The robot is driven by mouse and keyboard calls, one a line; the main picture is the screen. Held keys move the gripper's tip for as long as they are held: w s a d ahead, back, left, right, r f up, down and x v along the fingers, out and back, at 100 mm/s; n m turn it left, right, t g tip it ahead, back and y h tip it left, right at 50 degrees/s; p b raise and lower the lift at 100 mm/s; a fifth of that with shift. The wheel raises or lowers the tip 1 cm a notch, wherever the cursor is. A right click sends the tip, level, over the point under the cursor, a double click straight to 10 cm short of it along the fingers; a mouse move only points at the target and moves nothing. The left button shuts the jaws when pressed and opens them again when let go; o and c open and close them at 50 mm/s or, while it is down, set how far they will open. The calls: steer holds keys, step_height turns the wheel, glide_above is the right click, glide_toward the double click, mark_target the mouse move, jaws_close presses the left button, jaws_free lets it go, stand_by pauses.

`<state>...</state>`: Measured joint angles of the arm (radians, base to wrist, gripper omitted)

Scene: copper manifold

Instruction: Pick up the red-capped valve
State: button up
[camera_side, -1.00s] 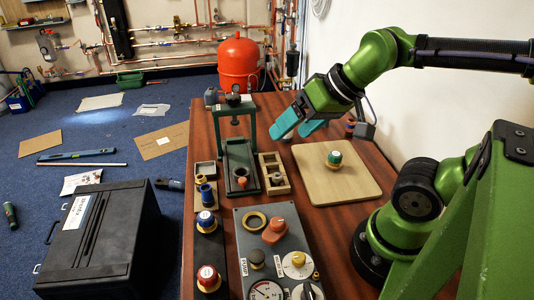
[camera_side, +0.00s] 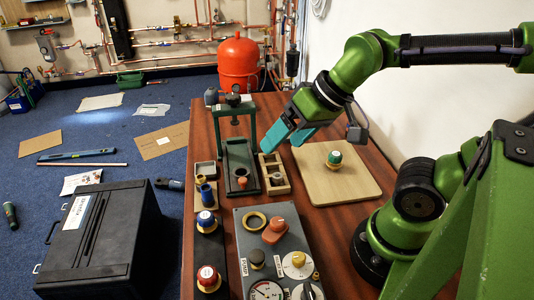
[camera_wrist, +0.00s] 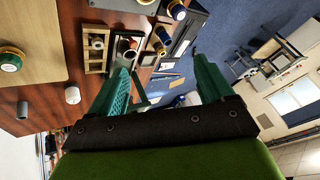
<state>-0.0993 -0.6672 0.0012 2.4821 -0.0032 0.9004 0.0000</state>
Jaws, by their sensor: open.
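The red-capped valve (camera_side: 208,277), with a yellow base ring, sits upright on a black block at the near end of the table in the side view. A blue-capped valve (camera_side: 206,221) sits behind it on the same strip. A green-capped valve (camera_side: 334,158) stands on the wooden board (camera_side: 350,185); it also shows in the wrist view (camera_wrist: 10,60). My gripper (camera_side: 286,143) is open and empty above the table, near the small wooden tray, well behind the red-capped valve. Its teal fingers point down and left; they also show in the wrist view (camera_wrist: 161,68).
A green press frame (camera_side: 241,155) and a divided wooden tray (camera_side: 273,173) stand close to my gripper. A grey control panel (camera_side: 240,225) with knobs and a gauge lies right of the red-capped valve. A blue cylinder (camera_side: 207,194) stands near the left table edge.

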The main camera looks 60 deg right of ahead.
steer(key=w+a+f+n+g, duration=0.2)
steer(key=a+n+g, duration=0.2)
steer(key=a, duration=0.6)
steer(key=n+g+h, duration=0.1)
steer(key=g+h, duration=0.1)
steer(key=h, duration=0.1)
glide_above(208, 273)
step_height(208, 273, down, 3)
steer(key=f, duration=1.1)
steer(key=shift+s+a+f, duration=0.15)
steer(key=shift+s, duration=0.25)
steer(key=shift+w+f, duration=0.2)
steer(key=shift+f, duration=1.2)
steer(key=shift+w+f, duration=0.2)
steer(key=shift+f, duration=1.15)
steer(key=c, duration=1.2)
